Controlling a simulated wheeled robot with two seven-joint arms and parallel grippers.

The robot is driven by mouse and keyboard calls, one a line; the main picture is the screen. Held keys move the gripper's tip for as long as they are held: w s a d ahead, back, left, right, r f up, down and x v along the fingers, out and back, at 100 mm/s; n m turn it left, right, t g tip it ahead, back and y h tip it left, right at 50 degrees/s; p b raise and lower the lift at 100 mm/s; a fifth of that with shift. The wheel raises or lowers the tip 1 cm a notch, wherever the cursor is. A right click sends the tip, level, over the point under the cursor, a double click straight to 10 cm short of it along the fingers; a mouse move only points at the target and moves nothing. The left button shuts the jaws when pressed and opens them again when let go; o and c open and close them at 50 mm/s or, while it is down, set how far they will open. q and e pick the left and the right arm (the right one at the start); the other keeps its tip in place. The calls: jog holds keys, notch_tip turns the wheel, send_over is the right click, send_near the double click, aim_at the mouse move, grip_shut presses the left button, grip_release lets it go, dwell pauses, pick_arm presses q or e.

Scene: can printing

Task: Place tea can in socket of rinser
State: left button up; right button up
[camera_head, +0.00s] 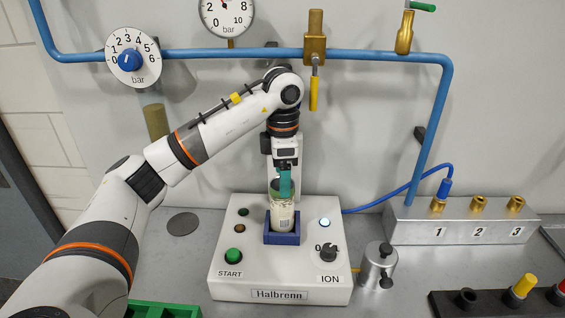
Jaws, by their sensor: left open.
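The tea can (281,218), pale with a green upper part and a printed label, stands upright in the blue socket (283,238) of the white rinser (228,272) marked Halbrenn. My left gripper (285,190) is directly above the can, with its teal fingers at the can's top. The fingers are open, and I cannot tell whether they touch the can. The can's base is hidden inside the socket. My right gripper is not in view.
The rinser has a green START button (234,255) and a black ION knob (328,252). A small metal cylinder (377,268) stands to its right. A metal block (470,228) with numbered brass ports is farther right. A green tray (160,310) shows at the front edge. Blue pipes run along the wall.

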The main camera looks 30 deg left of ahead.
pick_arm(q)
jog(key=shift+r, duration=2.25)
